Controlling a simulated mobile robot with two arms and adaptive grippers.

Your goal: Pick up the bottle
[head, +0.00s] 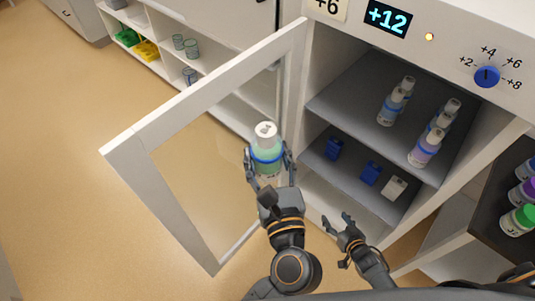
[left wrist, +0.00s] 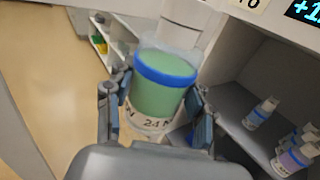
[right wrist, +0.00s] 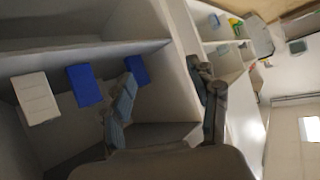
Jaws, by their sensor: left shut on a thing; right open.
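The bottle (head: 266,152) has a white cap, a blue band and green contents. My left gripper (head: 269,168) is shut on it and holds it upright in front of the open cabinet. In the left wrist view the bottle (left wrist: 160,90) stands between the two fingers (left wrist: 155,118), with a printed label low on its side. My right gripper (head: 336,222) is open and empty, low in front of the cabinet. In the right wrist view its fingers (right wrist: 165,100) are apart with nothing between them.
The cabinet door (head: 205,85) stands open at the left. On the cabinet's upper shelf (head: 345,95) are several bottles (head: 425,146); below lie blue boxes (head: 371,172) and a white box (head: 394,188). More bottles (head: 519,219) stand at the right edge. Open floor (head: 60,170) lies left.

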